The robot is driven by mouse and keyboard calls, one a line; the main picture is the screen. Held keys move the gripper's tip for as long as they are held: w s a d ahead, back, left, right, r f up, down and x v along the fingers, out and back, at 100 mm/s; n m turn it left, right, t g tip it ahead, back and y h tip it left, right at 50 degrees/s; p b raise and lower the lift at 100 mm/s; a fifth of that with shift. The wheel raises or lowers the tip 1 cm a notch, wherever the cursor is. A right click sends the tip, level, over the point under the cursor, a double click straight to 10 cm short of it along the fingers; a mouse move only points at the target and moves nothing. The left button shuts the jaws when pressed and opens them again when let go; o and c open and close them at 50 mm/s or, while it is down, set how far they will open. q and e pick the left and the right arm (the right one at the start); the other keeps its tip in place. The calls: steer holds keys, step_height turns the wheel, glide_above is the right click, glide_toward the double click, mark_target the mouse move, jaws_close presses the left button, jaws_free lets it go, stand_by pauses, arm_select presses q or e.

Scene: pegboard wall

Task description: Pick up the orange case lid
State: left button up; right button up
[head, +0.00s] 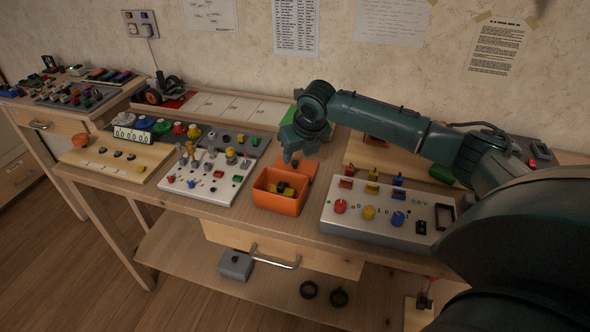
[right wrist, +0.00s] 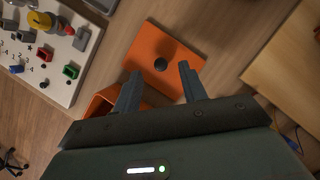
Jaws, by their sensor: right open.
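The orange case lid (right wrist: 183,38) is a flat orange square with a round black knob in its middle, lying on the table in the right wrist view. In the head view the lid (head: 309,167) shows partly, just behind the open orange case (head: 277,202), which holds dark and yellow pieces. My right gripper (head: 291,157) points down above the lid area. In the right wrist view its two fingers (right wrist: 160,72) are apart and empty, with the knob just beyond the tips, roughly between them. The case (right wrist: 100,104) is partly hidden behind the left finger. My left gripper is not in view.
A white panel (head: 207,190) with knobs and switches stands left of the case. A grey control box (head: 372,232) with coloured knobs stands right of it. A wooden board (head: 361,157) lies behind that box. Bare table (right wrist: 229,60) shows beside the lid.

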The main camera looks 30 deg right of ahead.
mark_target(295, 161)
steer(key=x, duration=0.3)
steer(key=shift+f, duration=0.15)
steer(key=shift+c, duration=0.2)
jaws_close()
